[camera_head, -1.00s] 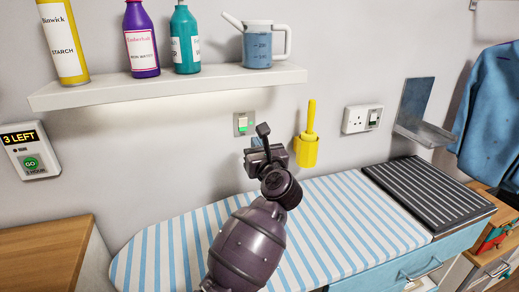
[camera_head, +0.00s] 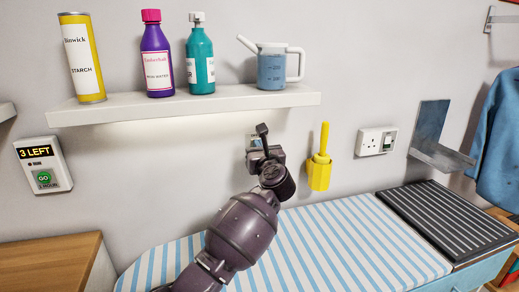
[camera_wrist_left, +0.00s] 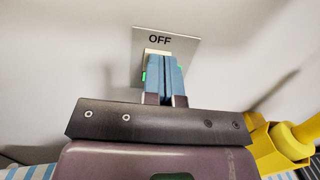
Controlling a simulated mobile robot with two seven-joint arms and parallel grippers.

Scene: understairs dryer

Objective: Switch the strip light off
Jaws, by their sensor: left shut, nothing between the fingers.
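The switch plate (camera_wrist_left: 186,42) is on the wall in the left wrist view, with "OFF" printed near its top. A pale rocker with a green edge (camera_wrist_left: 144,78) shows partly behind the fingers. My left gripper (camera_wrist_left: 165,75) is shut and empty, its blue fingertips in front of the rocker; I cannot tell whether they touch it. In the head view my left gripper (camera_head: 254,143) covers most of the switch, below the shelf. A bright glow lies on the wall (camera_head: 180,126) under the shelf; the strip light itself is hidden. My right gripper is not in view.
The shelf (camera_head: 200,104) holds bottles, a yellow tin and a jug. A yellow holder (camera_head: 319,175) hangs close to the gripper's right, with a socket (camera_head: 376,141) beyond. The striped ironing surface (camera_head: 340,235) below is clear apart from my arm.

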